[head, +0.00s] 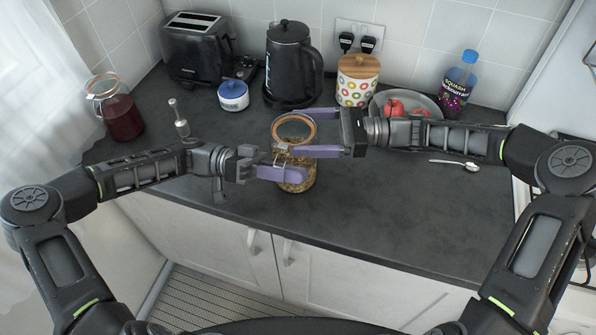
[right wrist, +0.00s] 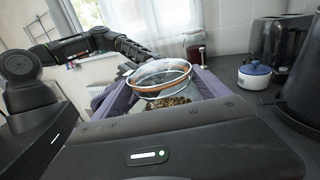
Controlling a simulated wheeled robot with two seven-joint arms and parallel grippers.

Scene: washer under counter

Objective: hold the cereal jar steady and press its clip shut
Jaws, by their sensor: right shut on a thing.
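The cereal jar (head: 297,184) is clear glass with brown cereal in it and stands on the dark counter. Its glass lid with an orange seal (head: 293,129) is at the top; the right wrist view also shows the lid (right wrist: 160,78) above the cereal. I cannot tell whether it sits fully closed. My right gripper (head: 302,132) comes from the right, its purple fingers on the far and near sides of the jar's upper part, shut on it. My left gripper (head: 300,174) is at the jar's near side, below the metal clip (head: 282,154). Its finger opening is unclear.
A kettle (head: 293,65), a toaster (head: 197,48), a blue-lidded pot (head: 233,95) and a dotted canister (head: 357,80) stand behind. A red-filled jar (head: 121,117) is at left. A bottle (head: 459,85), a fruit plate (head: 428,103) and a spoon (head: 455,163) are at right. The front counter is clear.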

